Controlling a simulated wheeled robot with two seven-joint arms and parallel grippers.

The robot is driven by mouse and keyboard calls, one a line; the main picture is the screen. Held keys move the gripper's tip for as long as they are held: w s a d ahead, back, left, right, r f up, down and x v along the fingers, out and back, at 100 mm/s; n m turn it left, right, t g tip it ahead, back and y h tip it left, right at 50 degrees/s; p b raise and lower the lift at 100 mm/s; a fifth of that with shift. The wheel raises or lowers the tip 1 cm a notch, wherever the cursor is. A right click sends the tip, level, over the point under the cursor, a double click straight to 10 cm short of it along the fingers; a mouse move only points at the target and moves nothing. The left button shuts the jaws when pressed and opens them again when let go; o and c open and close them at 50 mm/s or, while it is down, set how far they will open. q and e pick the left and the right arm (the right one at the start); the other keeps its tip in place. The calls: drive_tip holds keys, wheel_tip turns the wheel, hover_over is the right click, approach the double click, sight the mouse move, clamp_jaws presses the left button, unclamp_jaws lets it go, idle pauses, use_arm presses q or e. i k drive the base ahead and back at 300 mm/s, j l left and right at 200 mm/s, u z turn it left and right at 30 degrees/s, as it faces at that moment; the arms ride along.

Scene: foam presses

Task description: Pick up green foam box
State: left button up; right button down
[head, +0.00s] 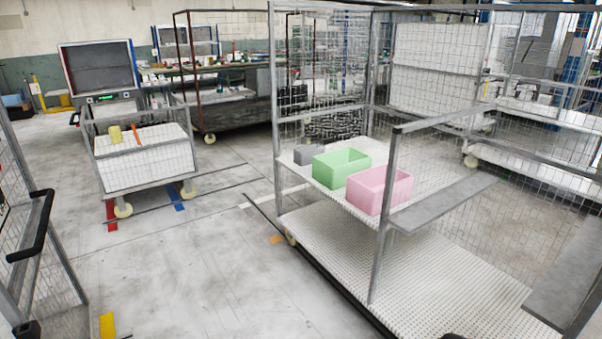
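The green foam box (333,171) is an open-topped box on the white shelf (338,194) of a wire-mesh cart in the head view, right of centre. It sits upright between a small grey box (309,154) at its left and a pink open box (369,197) at its near right. The part of the green box next to the pink one is partly hidden. Neither of my grippers shows in the head view.
A metal post (382,245) and top rail of the mesh cart stand in front of the shelf's right part. The lower white deck (400,285) is bare. Another cart (143,165) stands at the left. The grey floor (190,270) between is mostly clear.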

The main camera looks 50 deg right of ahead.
sight(331, 169)
drive_tip(key=z, duration=1.85)
drive_tip(key=i+j, duration=0.2)
drive_tip(key=i, duration=0.3)
drive_tip(key=i+j, duration=0.2)
drive_tip(key=i, duration=0.35)
drive_tip(key=i+j, duration=0.2)
drive_tip(key=i, duration=0.3)
drive_tip(key=i+j, duration=0.2)
drive_tip(key=i, duration=0.35)
drive_tip(key=i+j, duration=0.25)
drive_tip(key=i, duration=0.25)
drive_tip(key=i+j, duration=0.2)
drive_tip(key=i, duration=0.35)
drive_tip(key=i+j, duration=0.2)
drive_tip(key=i, duration=0.3)
